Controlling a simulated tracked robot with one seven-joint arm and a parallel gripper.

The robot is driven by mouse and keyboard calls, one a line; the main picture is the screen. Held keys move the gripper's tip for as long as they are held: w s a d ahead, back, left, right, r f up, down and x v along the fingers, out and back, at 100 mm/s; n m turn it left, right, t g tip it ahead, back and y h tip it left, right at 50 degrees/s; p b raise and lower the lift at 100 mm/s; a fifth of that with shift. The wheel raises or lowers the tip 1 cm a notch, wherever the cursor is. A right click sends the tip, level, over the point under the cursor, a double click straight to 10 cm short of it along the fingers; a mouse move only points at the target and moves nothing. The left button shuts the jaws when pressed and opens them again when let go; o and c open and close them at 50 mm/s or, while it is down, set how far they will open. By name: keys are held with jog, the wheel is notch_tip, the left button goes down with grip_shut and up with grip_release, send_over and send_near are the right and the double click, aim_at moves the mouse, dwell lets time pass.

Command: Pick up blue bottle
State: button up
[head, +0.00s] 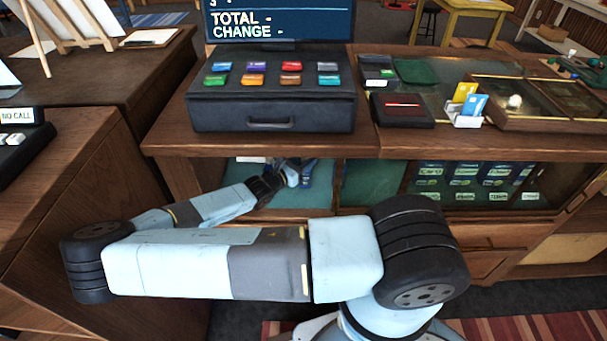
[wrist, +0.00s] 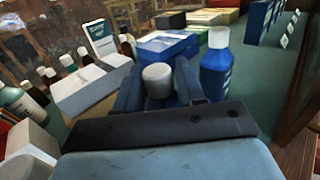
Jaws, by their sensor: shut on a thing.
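In the wrist view, my gripper (wrist: 158,92) is shut on a bottle with a pale grey-white cap (wrist: 158,78). The bottle's body is mostly hidden between the blue fingers, so its colour is hard to tell. A blue bottle (wrist: 215,72) with a white cap stands upright just right of the right finger, apart from the held one. In the head view, my gripper (head: 292,173) reaches into the open shelf under the counter, and its fingertips are small and unclear there.
Blue-and-white boxes (wrist: 167,45) stand behind the gripper. White boxes (wrist: 90,88) and several small bottles (wrist: 68,63) are on the left. The wooden counter (head: 170,135) overhangs the shelf, with the cash register (head: 272,108) on top.

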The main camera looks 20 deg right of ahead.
grip_shut()
